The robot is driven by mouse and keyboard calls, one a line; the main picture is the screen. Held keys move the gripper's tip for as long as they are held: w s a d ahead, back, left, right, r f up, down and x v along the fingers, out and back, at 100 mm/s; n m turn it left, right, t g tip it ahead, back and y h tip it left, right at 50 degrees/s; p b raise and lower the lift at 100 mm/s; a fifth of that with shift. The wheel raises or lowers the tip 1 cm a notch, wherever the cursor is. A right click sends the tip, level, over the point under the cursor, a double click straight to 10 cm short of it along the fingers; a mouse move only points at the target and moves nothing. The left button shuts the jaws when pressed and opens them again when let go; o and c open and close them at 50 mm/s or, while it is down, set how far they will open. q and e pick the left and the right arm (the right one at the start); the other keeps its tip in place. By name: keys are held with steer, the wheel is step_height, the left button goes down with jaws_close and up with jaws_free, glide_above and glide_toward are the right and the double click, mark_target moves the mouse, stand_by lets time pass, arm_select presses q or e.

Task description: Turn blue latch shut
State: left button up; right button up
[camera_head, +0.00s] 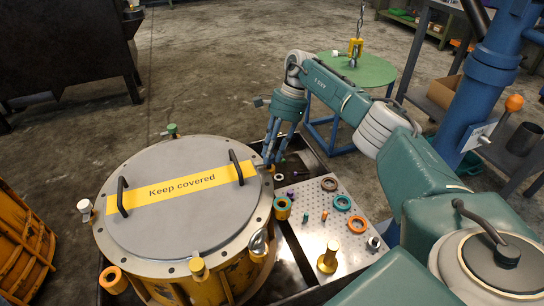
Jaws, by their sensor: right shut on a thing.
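A yellow round housing (236,278) stands at the left with a grey lid (185,222) on top. My right gripper (270,160) reaches down from the upper right to the right-hand rim of this housing. Its fingers are shut at the rim, at the place of the blue latch. The latch itself is mostly hidden by the fingers, so I cannot tell its angle. My left gripper is not in view.
Other coloured knobs sit around the rim: green (172,129), white (84,207), orange (113,279) and yellow (198,268). A perforated plate (312,252) with several rings and small parts lies at the right. A green round table (372,73) stands behind.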

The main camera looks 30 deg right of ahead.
steer(key=shift+w+a+r+n+b, duration=0.2)
steer(key=shift+w+a+n+b, duration=0.15)
steer(key=shift+n, duration=0.25)
steer(key=shift+r, duration=0.1)
steer(key=o, duration=0.9)
steer(key=shift+c, duration=0.2)
steer(key=shift+o, duration=1.2)
steer(key=shift+a, duration=0.1)
steer(key=shift+s, duration=0.1)
steer(key=shift+d, duration=0.2)
steer(key=shift+d+r, duration=0.1)
steer(key=v, duration=0.7)
